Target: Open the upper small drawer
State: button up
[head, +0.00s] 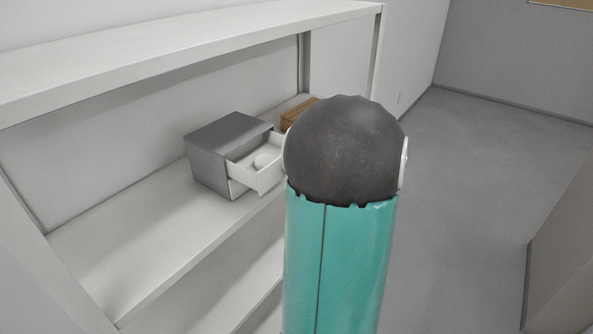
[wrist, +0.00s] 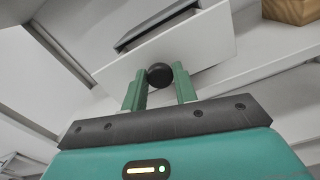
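A small grey cabinet (head: 208,163) stands on the shelf. Its white upper drawer (head: 262,180) is pulled out towards the right, and a pale rounded thing (head: 266,160) lies inside it. In the wrist view the white drawer front (wrist: 205,42) carries a round dark knob (wrist: 160,75). My gripper's (wrist: 160,78) two green fingers stand on either side of the knob and appear shut on it. In the head view my arm hides my gripper, the knob and the drawer's right end.
The cabinet sits on a white shelf (head: 130,245) with another shelf board (head: 180,42) above. A wooden block (head: 297,113) lies behind the drawer, partly hidden by my arm; it also shows in the wrist view (wrist: 291,9). The grey floor (head: 470,170) at right is clear.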

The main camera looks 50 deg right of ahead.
jog(key=o, duration=0.4)
jog(key=shift+s, duration=0.1)
jog(key=s, duration=1.3)
jog(key=shift+s+d, duration=0.2)
jog(key=shift+s, duration=0.15)
jog(key=w+a+n+g+y, duration=0.4)
jog(key=w+a+n+y, duration=0.2)
jog(key=w+a+n, duration=0.45)
jog(key=s+a+r+n+g+h, duration=0.1)
jog(key=a+n+g+h, duration=0.5)
jog(key=a+n, duration=2.1)
jog(key=shift+s+a+r+n+g+h, duration=0.15)
jog(key=shift+s+r+n+g+h, duration=0.3)
jog(key=shift+g, duration=0.75)
